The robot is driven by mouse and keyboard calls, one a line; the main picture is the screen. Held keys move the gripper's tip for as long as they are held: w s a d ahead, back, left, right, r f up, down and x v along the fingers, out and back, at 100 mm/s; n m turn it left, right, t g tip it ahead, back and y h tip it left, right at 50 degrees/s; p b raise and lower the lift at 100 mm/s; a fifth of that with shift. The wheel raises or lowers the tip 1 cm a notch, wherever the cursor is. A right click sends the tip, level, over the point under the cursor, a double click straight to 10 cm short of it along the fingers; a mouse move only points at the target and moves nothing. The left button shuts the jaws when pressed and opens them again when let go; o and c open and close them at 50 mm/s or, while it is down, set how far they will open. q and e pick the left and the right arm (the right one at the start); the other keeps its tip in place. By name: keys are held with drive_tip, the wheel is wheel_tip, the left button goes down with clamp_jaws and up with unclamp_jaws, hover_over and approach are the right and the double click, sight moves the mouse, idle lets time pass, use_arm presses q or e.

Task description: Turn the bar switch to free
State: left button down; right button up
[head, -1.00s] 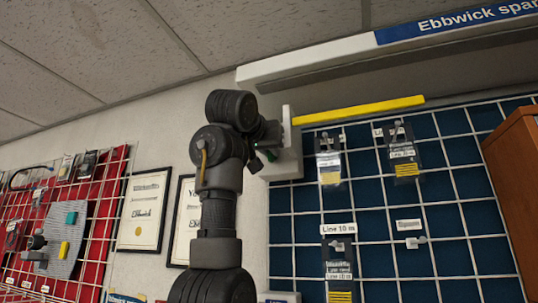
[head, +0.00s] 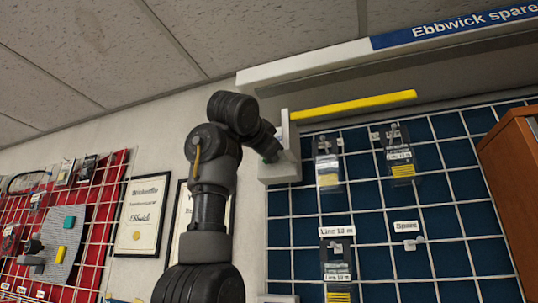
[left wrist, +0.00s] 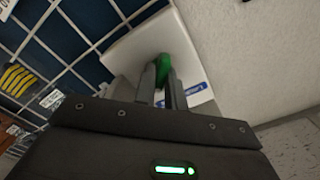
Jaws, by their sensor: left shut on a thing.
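The bar switch shows as a green handle (left wrist: 163,68) on the face of a white box in the left wrist view. My left gripper (left wrist: 162,88) is shut on this handle, with one finger on each side of it. In the head view the white box (head: 285,172) stands at the left edge of the blue panel, and my left arm reaches up to it. My wrist hides most of the switch there. A yellow bar (head: 355,105) extends right from the top of the box, tilted slightly up. My right gripper is not in view.
A blue panel with a white wire grid (head: 375,225) carries several hanging packets. A white beam with a blue sign (head: 460,22) runs above it. A brown cabinet (head: 515,165) is at the right. Framed certificates (head: 143,215) and a red grid panel (head: 95,235) are on the left.

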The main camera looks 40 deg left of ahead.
use_arm(q)
drive_tip(key=shift+s+r, duration=0.1)
drive_tip(key=shift+r, duration=0.05)
idle(0.3)
drive_tip(key=c, duration=1.5)
unclamp_jaws()
drive_tip(key=shift+o, duration=0.2)
drive_tip(key=b+v, duration=0.5)
drive_tip(key=v, duration=0.5)
drive_tip(key=shift+s+d, duration=0.25)
drive_tip(key=shift+s, duration=0.1)
